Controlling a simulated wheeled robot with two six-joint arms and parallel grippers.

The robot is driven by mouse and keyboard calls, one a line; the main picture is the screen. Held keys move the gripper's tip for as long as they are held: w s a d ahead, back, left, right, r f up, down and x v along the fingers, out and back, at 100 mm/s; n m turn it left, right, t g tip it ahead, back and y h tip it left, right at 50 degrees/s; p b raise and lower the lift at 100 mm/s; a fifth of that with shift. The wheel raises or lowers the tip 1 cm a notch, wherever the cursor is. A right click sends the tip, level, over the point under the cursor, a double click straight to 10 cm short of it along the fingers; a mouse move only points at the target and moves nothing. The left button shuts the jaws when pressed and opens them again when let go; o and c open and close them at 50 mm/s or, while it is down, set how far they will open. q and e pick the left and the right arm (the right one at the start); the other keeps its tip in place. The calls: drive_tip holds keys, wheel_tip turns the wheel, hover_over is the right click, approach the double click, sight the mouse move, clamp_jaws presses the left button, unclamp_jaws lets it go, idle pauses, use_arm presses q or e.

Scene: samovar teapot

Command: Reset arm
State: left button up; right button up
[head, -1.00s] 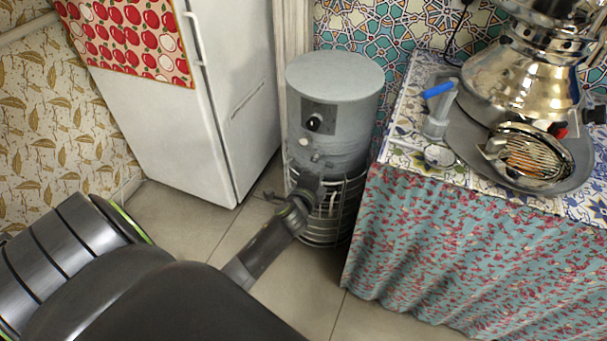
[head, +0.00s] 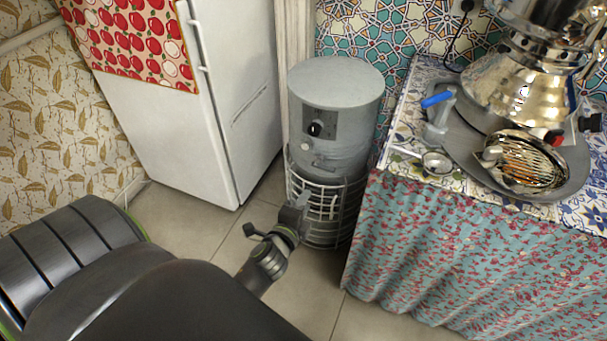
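My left arm comes in from the lower left of the head view. Its gripper (head: 300,203) hangs low, in front of the grey cylinder's wire basket as seen from the head. The view does not show whether the fingers are open or shut, and I see nothing held in them. I cannot tell how far the gripper is from the cylinder (head: 333,85). My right gripper is not in view.
A white fridge (head: 225,120) stands at the left. At the right, a cloth-skirted table (head: 455,255) bears a metal samovar (head: 515,85), a grey tray (head: 480,175) and a small metal strainer (head: 437,163). Tiled floor (head: 195,225) is clear between.

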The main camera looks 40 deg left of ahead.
use_arm(q)
drive_tip(key=shift+f, duration=0.1)
